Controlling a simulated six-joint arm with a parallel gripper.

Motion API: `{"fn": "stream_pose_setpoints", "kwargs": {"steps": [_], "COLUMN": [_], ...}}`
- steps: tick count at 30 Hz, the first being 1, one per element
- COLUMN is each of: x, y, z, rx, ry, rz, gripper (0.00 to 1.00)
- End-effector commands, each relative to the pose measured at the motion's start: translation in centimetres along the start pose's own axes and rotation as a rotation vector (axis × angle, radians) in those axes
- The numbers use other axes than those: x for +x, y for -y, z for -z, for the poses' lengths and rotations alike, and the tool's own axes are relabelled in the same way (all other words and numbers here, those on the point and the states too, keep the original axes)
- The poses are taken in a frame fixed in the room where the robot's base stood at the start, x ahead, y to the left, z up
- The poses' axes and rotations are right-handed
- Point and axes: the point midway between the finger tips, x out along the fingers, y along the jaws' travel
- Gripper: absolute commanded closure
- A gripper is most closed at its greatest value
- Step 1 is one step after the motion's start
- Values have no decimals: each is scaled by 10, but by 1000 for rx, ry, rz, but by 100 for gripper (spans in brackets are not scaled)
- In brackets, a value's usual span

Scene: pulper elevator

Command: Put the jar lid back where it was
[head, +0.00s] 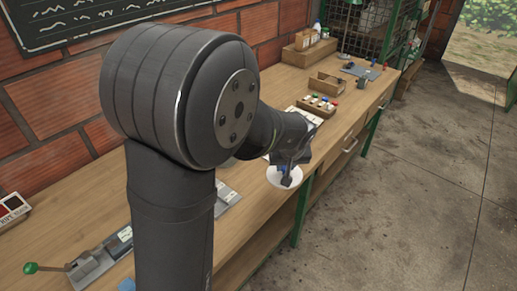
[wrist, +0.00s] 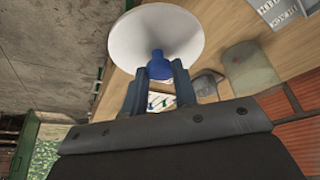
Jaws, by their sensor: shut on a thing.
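The jar lid, a white round disc (wrist: 150,35) with a blue knob (wrist: 158,67), is in my gripper (wrist: 158,78). The two fingers are shut on the knob. In the head view my gripper (head: 286,180) and the white lid (head: 274,178) are at the front edge of the bench, right of my arm. The lid looks tilted in the wrist view. A grey-green jar-like vessel (wrist: 250,68) stands on the bench in the wrist view; I cannot tell whether it is the lid's jar. My arm hides part of the bench in the head view.
The wooden bench (head: 258,203) runs along a brick wall. Farther along it are a tray of small bottles (head: 318,104), an open wooden box (head: 327,84) and a wooden crate (head: 308,50). A green-knobbed lever device (head: 92,265) is at lower left. Concrete floor lies right.

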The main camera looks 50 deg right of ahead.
Motion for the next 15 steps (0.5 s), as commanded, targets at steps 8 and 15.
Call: {"fn": "stream_pose_setpoints", "kwargs": {"steps": [8, 15], "x": [-5, 3], "y": [-3, 36], "z": [-3, 16], "rx": [-1, -66], "ry": [1, 1], "rz": [2, 28], "gripper": [96, 96]}}
